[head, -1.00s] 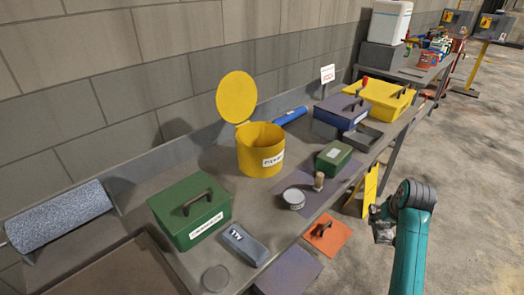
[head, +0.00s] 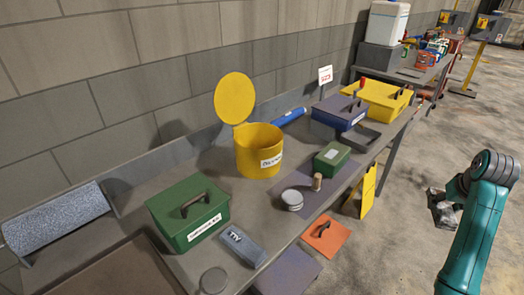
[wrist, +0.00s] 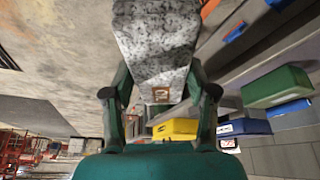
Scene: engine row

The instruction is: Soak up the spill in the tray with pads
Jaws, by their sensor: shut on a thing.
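My gripper (wrist: 160,105) is shut on a grey speckled pad (wrist: 158,45), which fills the top of the wrist view between the fingers. In the head view the pad (head: 440,208) hangs crumpled at the end of my teal arm, at the right, over the concrete floor and apart from the bench. A brown-grey, flat, rimmed area (head: 110,272) at the bottom left of the bench may be the tray; it is cut off by the frame edge. I cannot make out a spill. A speckled grey roll (head: 55,228) lies at the far left.
An orange item (head: 326,237) sits below the bench edge. The floor at right is open.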

